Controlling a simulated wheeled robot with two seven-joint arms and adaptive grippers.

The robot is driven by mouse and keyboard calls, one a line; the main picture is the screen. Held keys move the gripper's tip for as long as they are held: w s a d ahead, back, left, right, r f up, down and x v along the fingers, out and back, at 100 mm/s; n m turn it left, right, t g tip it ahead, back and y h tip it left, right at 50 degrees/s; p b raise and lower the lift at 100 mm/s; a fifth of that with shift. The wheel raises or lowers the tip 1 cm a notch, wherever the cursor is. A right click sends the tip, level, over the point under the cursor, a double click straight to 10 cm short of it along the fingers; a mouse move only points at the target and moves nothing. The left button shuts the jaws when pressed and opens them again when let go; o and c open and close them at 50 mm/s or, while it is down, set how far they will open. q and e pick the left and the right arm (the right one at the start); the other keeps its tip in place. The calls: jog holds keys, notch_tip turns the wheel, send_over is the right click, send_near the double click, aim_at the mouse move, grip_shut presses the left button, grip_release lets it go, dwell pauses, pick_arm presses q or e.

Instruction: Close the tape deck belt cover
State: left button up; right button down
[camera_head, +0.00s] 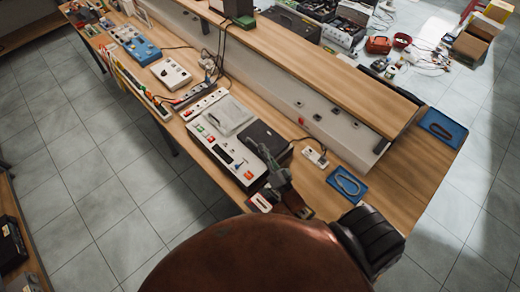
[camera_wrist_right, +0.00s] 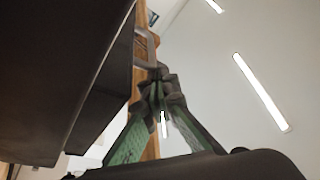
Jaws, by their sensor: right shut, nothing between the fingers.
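The tape deck (camera_head: 220,142) is a light flat unit on the wooden bench, with buttons along its front edge and a grey square panel (camera_head: 228,115) on top. A dark panel (camera_head: 262,140), perhaps the belt cover, is at its right end; I cannot tell its exact angle. My right gripper (camera_head: 258,152) is shut and empty beside this dark panel; whether they touch is unclear. In the right wrist view my fingers (camera_wrist_right: 158,85) are together, with a large dark surface (camera_wrist_right: 50,75) close on the left. My left gripper is not in view.
A blue tray (camera_head: 346,185) with a belt-like loop lies right of the deck, near a small white block (camera_head: 315,156). Another blue tray (camera_head: 442,127) is at the bench's right end. A raised shelf (camera_head: 310,65) runs behind. Other devices stand to the left.

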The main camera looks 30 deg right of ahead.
jog(key=shift+a+f, duration=0.15)
jog(key=shift+f, duration=0.1)
notch_tip(320, 180, up, 10)
jog(key=shift+r, duration=0.25)
dwell(0.3)
